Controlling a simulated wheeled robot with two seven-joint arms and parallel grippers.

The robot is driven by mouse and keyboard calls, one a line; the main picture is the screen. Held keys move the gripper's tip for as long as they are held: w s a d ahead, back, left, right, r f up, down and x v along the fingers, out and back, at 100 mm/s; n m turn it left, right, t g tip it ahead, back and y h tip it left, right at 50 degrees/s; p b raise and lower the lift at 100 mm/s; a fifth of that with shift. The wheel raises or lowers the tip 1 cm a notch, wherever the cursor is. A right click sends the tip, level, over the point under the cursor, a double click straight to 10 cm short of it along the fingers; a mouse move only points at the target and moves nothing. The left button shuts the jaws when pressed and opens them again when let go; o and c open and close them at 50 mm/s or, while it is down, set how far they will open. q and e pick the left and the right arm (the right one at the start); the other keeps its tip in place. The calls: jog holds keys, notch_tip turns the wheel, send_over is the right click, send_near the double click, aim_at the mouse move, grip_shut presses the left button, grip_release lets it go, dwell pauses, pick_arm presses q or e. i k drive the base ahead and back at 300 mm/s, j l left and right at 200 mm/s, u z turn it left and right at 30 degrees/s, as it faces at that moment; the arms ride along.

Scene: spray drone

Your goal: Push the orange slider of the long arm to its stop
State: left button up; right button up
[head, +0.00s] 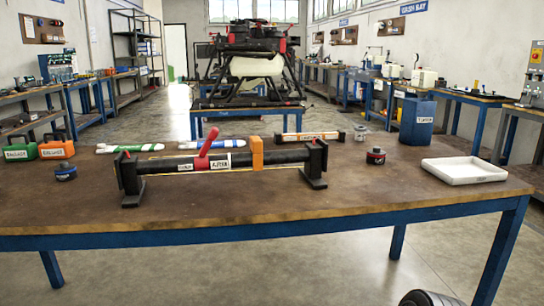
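The long arm (285,157) is a black tube lying level, left to right, between two black end stands on the workbench. The orange slider (256,153) is a band around the tube, right of its middle. Bare black tube shows between the slider and the right stand (315,165). A red lever (207,148) tilts up from the tube left of the slider, next to white labels. The left stand (129,179) holds the other end. A stop mark cannot be made out clearly.
The brown workbench (400,197) has free room in front of the long arm. A white tray (464,170) and a black-and-red round part (375,156) are at right. Green (20,148) and orange (57,148) cases stand at left. White bottles (142,148) lie behind.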

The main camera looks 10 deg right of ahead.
aim_at(256, 142)
jog(key=i+l+u, duration=0.15)
jog(key=l, duration=0.4)
jog(key=l+u, duration=0.15)
jog(key=l, duration=0.35)
jog(key=i+l+u, duration=0.2)
jog(key=l, duration=0.35)
jog(key=k, duration=0.1)
